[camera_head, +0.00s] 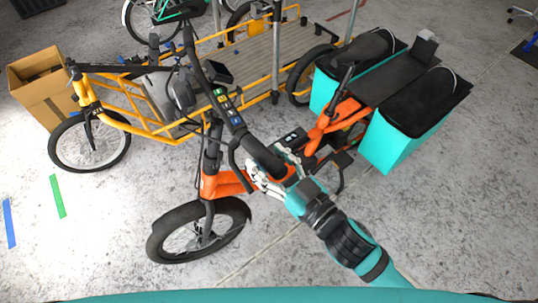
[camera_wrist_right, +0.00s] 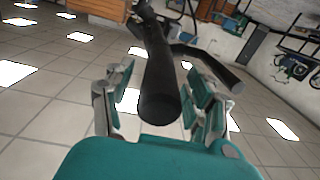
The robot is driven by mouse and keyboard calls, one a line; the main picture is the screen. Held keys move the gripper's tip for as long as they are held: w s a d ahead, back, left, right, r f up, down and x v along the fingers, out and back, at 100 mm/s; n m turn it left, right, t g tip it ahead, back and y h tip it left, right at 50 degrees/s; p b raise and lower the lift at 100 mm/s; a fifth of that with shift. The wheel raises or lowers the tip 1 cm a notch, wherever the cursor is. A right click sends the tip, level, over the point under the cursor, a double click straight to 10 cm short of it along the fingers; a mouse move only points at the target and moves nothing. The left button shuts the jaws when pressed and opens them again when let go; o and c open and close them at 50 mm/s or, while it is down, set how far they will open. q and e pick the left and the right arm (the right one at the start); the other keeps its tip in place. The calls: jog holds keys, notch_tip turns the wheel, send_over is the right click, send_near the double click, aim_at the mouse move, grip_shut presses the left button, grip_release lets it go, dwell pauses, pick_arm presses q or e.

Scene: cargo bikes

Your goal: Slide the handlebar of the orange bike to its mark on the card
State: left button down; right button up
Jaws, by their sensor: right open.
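The orange bike (camera_head: 225,185) stands in the middle of the head view, with its front wheel at the lower left. Its black handlebar (camera_head: 237,122) runs from upper left down to my right gripper (camera_head: 275,172). In the right wrist view the end of the handlebar (camera_wrist_right: 160,90) lies between the two fingers of my right gripper (camera_wrist_right: 158,100). The fingers are open, with gaps showing on both sides of the bar. Small coloured squares (camera_head: 222,97) sit along the bar; I cannot tell whether they belong to the card. My left gripper is not in view.
A yellow cargo bike (camera_head: 130,105) stands close behind, with a slatted deck (camera_head: 250,65). Turquoise panniers (camera_head: 395,135) hang at the orange bike's rear. A cardboard box (camera_head: 45,95) is at the left. The floor at the lower left is mostly clear.

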jog(key=shift+c, duration=0.4)
jog(key=shift+w, duration=0.1)
grip_shut()
